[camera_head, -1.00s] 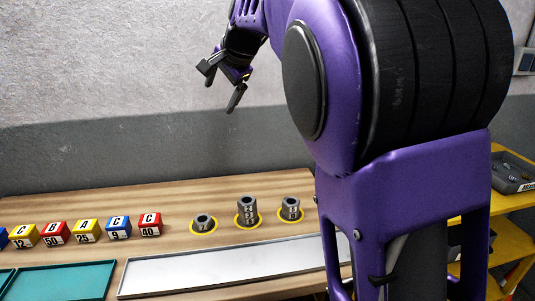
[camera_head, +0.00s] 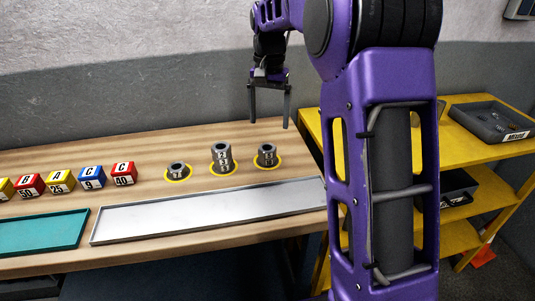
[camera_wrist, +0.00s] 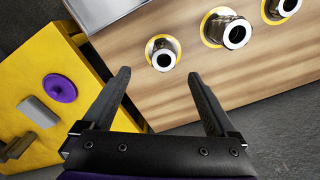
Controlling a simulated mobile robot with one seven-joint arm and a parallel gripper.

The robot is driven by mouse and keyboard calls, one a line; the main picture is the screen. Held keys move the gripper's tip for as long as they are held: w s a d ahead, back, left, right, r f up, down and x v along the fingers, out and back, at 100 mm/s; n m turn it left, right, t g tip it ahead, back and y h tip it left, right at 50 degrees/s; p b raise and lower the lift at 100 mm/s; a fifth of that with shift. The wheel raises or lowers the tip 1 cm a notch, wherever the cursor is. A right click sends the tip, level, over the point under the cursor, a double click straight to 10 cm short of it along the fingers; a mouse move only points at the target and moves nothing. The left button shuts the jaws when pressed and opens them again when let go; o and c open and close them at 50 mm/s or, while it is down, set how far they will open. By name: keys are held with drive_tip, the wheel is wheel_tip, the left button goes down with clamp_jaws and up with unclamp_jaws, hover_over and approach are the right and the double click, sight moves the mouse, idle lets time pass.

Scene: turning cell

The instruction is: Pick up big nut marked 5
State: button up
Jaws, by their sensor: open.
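Grey metal nuts stand on yellow rings on the wooden bench in the head view. There is a low left one (camera_head: 178,170), a tall middle stack (camera_head: 221,158) and a shorter right stack (camera_head: 267,155). Their small marks are not clear enough to say which is the nut marked 5. My gripper (camera_head: 269,122) is open and empty, pointing down above and behind the right stack. In the wrist view my fingers (camera_wrist: 159,73) are spread apart, with the right stack (camera_wrist: 165,58) just past the tips. The middle stack (camera_wrist: 232,34) and left nut (camera_wrist: 285,8) are farther right.
A long pale tray (camera_head: 210,215) lies in front of the nuts. Coloured lettered blocks (camera_head: 91,177) and a teal tray (camera_head: 42,232) are at left. A yellow shelf (camera_head: 459,240) with a dark bin (camera_head: 490,121) stands at right. The wall is behind the bench.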

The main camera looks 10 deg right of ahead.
hover_over(267, 148)
drive_tip(key=f, duration=0.4)
drive_tip(key=shift+s+d+f+b, duration=0.2)
drive_tip(key=shift+s+b, duration=0.1)
drive_tip(key=shift+s, duration=0.1)
drive_tip(key=f, duration=0.3)
drive_tip(key=f+b, duration=0.1)
drive_tip(key=f, duration=0.1)
drive_tip(key=shift+w+a+f, duration=0.1)
drive_tip(key=shift+w+a, duration=0.1)
drive_tip(key=shift+w, duration=0.15)
clamp_jaws()
